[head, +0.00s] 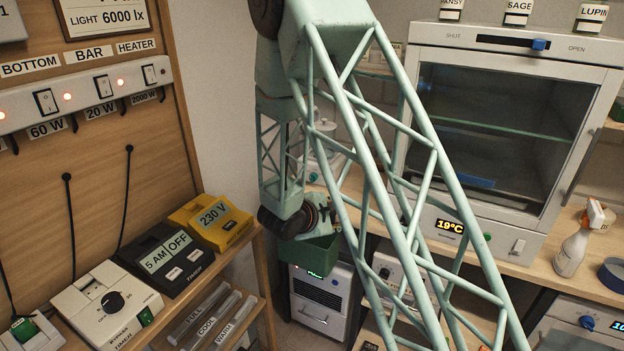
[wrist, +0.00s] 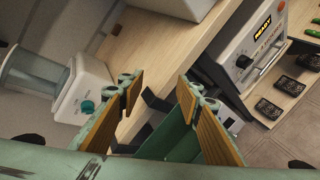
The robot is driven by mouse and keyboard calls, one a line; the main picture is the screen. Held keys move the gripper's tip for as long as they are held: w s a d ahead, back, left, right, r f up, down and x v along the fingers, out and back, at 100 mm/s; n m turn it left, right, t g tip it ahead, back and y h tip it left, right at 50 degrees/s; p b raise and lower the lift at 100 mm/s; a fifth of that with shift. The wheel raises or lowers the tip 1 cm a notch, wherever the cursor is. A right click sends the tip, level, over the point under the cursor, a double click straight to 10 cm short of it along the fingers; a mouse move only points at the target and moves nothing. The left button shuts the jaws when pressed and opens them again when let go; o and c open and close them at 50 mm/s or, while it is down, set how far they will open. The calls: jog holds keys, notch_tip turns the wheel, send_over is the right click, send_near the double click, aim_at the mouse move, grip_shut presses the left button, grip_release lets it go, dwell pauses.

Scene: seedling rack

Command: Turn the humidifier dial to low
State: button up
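The white humidifier (wrist: 82,92) with a clear tank (wrist: 35,70) is at the left of the wrist view. It appears tilted there because the camera is turned. A teal round dial (wrist: 87,106) is on its face; its setting is too small to read. In the head view a white body with a clear part (head: 323,128) shows in part behind my arm and is probably the humidifier. My gripper (wrist: 157,88) is open and empty, its wood-padded fingers spread apart. The dial is to the left of the left finger, apart from it.
A wooden shelf edge (wrist: 128,88) runs behind the fingers. A white unit with a black knob and lit display (wrist: 243,62) is at the right. A glass-door cabinet (head: 500,125) and spray bottle (head: 580,240) stand right in the head view; timers (head: 165,258) stand left.

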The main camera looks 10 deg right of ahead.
aim_at(312, 178)
jog(key=w+a+r+n+t+y, duration=0.2)
jog(key=w+a+r+n+t, duration=0.2)
jog(key=w+a, duration=0.6)
jog(key=shift+r+n+t+y+p, duration=0.3)
jog(key=shift+n+t+y+p, duration=0.15)
jog(key=shift+n+t, duration=0.65)
jog(key=shift+d, duration=0.1)
jog(key=shift+f+b+x, duration=0.2)
jog(key=shift+b+x, duration=0.65)
jog(key=shift+x, duration=6)
jog(key=shift+s+d, duration=0.1)
jog(key=c, duration=0.8)
